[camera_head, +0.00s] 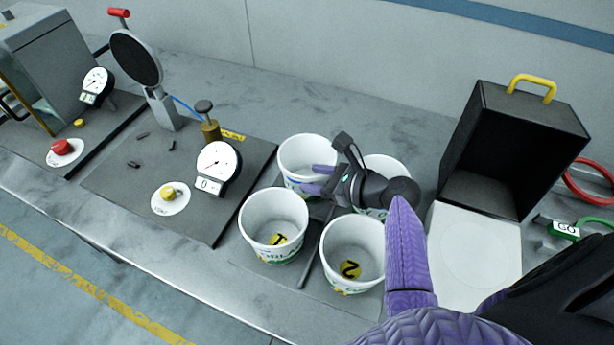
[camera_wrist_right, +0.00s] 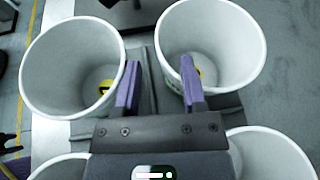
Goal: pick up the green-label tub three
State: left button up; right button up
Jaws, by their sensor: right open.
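Several white tubs stand in a group. Tub one (camera_head: 260,213) is front left, with green lettering and a yellow number sticker inside. Tub two (camera_head: 352,240) is front right, its sticker reading 2. A back-left tub (camera_head: 300,150) and a partly hidden back-right tub (camera_head: 388,165) stand behind; I cannot read their numbers. My right gripper (camera_head: 316,178) is open at the back-left tub, one finger inside its near rim and one outside. In the wrist view the fingers (camera_wrist_right: 159,68) straddle that tub's wall (camera_wrist_right: 235,45), with tub one (camera_wrist_right: 60,55) at left. My left gripper is out of view.
A black open box (camera_head: 500,165) with a yellow handle and a white plate (camera_head: 475,260) stand right. A dial station (camera_head: 217,165) with a yellow button (camera_head: 167,192) is left. A red-button press (camera_head: 60,148) is far left. The back wall limits reach.

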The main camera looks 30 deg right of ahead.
jog(key=b+x, duration=0.1)
jog(key=x, duration=0.3)
jog(key=shift+s+f, duration=0.1)
jog(key=shift+f, duration=0.05)
grip_shut()
dwell(1.1)
